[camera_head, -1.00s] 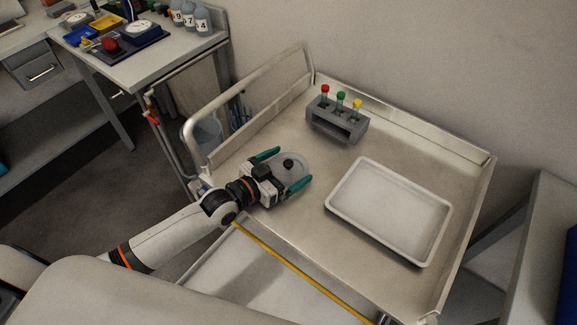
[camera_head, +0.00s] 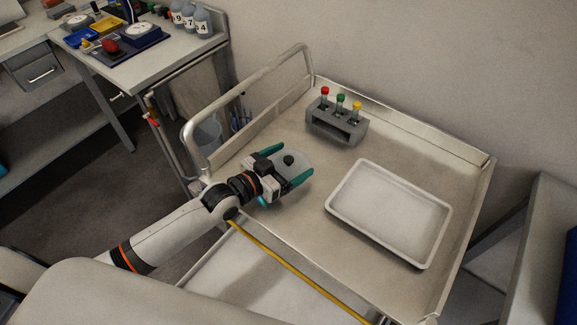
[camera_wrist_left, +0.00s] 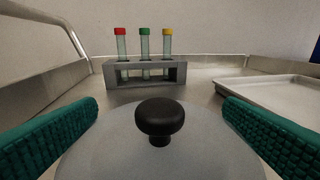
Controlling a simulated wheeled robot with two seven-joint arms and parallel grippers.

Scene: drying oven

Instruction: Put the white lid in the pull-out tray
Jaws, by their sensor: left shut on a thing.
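The white lid (camera_head: 295,161), round with a black knob, is between the green fingers of my left gripper (camera_head: 285,164). The wrist view shows the lid (camera_wrist_left: 110,152) from close by, with its knob in the middle and a finger at each side. My left gripper is shut on the lid over the left part of the cart top; any gap beneath it cannot be told. My right gripper is not in view.
A white shallow tray (camera_head: 361,168) lies on the right of the steel cart top (camera_head: 290,225). A grey rack (camera_head: 336,125) with red-, green- and yellow-capped tubes stands at the back. A metal rail (camera_head: 245,92) bounds the cart's left side.

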